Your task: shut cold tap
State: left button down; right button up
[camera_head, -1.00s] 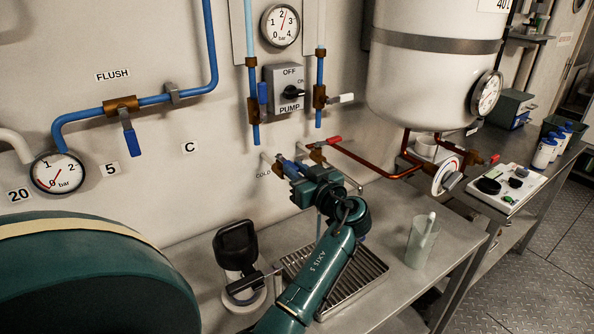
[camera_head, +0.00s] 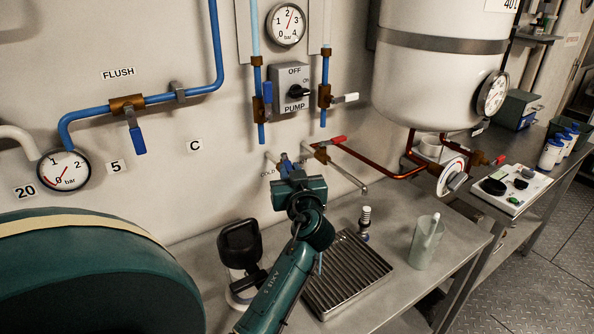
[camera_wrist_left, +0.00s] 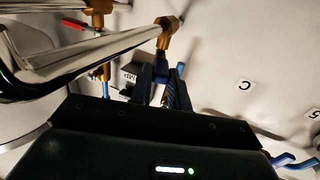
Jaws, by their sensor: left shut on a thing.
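The cold tap is a brass valve on the wall with a blue lever (camera_head: 285,161), beside the COLD label (camera_head: 268,173). My left gripper (camera_head: 291,170) is at this lever, and its green body hides much of the tap in the head view. In the left wrist view, the two dark blue fingers of my left gripper (camera_wrist_left: 162,90) are close around the lever, with a brass fitting (camera_wrist_left: 165,32) and silver spout just beyond. The exact lever angle is hard to see. My right gripper is not in view.
A red-handled tap (camera_head: 335,140) sits just right, on a copper pipe to the white tank (camera_head: 430,80). Below are a drip grate (camera_head: 348,275), a clear cup (camera_head: 424,243) and a black-topped device (camera_head: 240,245). A large green drum (camera_head: 80,275) fills the lower left.

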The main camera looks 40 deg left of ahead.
pick_arm(q)
jog(key=shift+s+a+r+m+t+h+p, duration=0.1)
jog(key=shift+s+a+m+t+h+p, duration=0.25)
jog(key=shift+m+t+h, duration=0.3)
jog(key=shift+s+a+m+t+h+p, duration=0.3)
jog(key=shift+m+t+h, duration=0.25)
jog(key=shift+t+h, duration=0.15)
jog(key=c, duration=1.3)
grip_release()
notch_tip(320, 180, up, 10)
jog(key=shift+f+p, duration=0.1)
jog(key=shift+p, duration=0.3)
